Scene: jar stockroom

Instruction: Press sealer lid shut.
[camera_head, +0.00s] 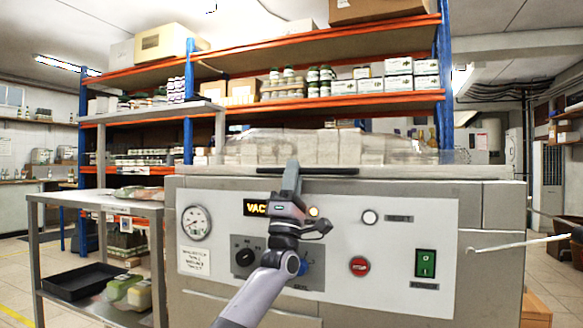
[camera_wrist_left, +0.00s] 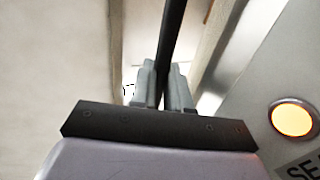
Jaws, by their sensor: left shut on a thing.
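The vacuum sealer (camera_head: 400,240) is a grey machine with a light front panel. Its clear domed lid (camera_head: 240,150) lies low over the top, with pale blocks showing through it. I cannot tell whether it is fully seated. A black handle bar (camera_head: 335,171) runs along the lid's front edge. My left gripper (camera_head: 291,172) comes up from below in front of the panel, its fingers shut on the handle. In the left wrist view the dark bar (camera_wrist_left: 170,45) passes between the fingers (camera_wrist_left: 163,85). My right gripper is not in view.
The panel has a gauge (camera_head: 196,222), a red button (camera_head: 359,266) and a green switch (camera_head: 425,263). A lit button (camera_wrist_left: 293,118) shows in the left wrist view. A metal table (camera_head: 95,200) stands left. Orange shelving (camera_head: 270,50) with jars stands behind.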

